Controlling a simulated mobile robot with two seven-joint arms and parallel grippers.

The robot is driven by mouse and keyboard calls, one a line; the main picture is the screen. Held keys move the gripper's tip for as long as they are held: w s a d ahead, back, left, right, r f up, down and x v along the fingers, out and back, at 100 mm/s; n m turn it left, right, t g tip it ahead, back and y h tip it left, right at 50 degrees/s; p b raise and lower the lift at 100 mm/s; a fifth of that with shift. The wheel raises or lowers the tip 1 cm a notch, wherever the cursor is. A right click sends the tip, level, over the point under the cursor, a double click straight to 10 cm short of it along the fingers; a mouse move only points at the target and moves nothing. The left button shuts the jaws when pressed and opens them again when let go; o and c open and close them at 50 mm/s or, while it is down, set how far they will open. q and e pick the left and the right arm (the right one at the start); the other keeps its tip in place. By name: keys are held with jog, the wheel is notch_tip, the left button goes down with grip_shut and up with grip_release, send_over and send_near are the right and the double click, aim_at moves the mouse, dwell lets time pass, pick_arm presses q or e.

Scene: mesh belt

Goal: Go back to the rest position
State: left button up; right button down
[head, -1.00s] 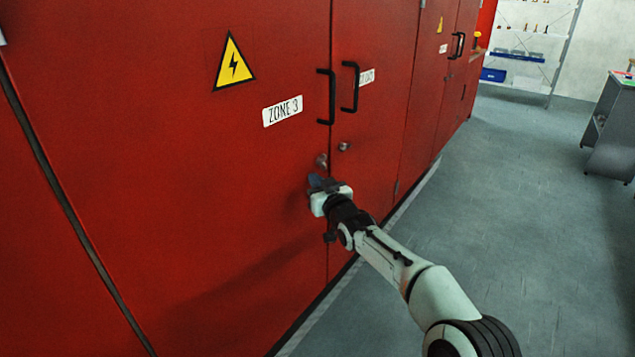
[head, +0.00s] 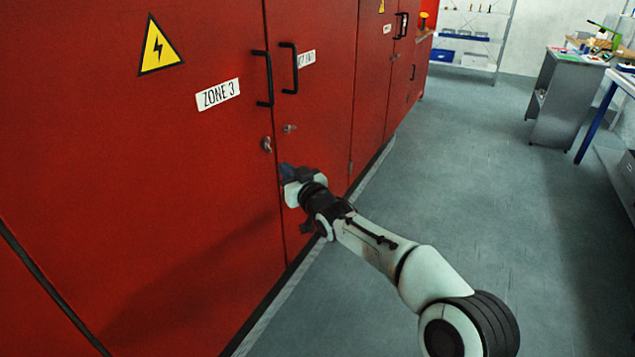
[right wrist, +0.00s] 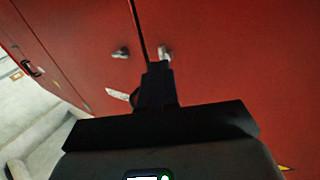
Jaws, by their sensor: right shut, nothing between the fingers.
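My right arm reaches in from the lower right of the head view. Its gripper (head: 288,172) is shut and empty, in front of the red cabinet (head: 190,190), just below the two door locks. In the right wrist view the shut fingers (right wrist: 157,75) point at the cabinet, near the seam between two doors. I cannot tell the exact gap between fingertips and door. My left gripper is not in view.
The cabinet has two black handles (head: 265,78), metal locks (head: 289,128) and a ZONE 3 label (head: 218,95); the doors look closed. Grey floor (head: 470,200) is free to the right. A grey cabinet (head: 565,100) and a blue-legged table (head: 597,122) stand at the far right.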

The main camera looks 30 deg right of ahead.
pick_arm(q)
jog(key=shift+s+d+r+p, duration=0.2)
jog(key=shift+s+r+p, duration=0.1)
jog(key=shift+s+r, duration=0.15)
pick_arm(e)
jog(key=s+d, duration=0.3)
jog(key=s, duration=0.2)
jog(key=shift+s+f, duration=0.2)
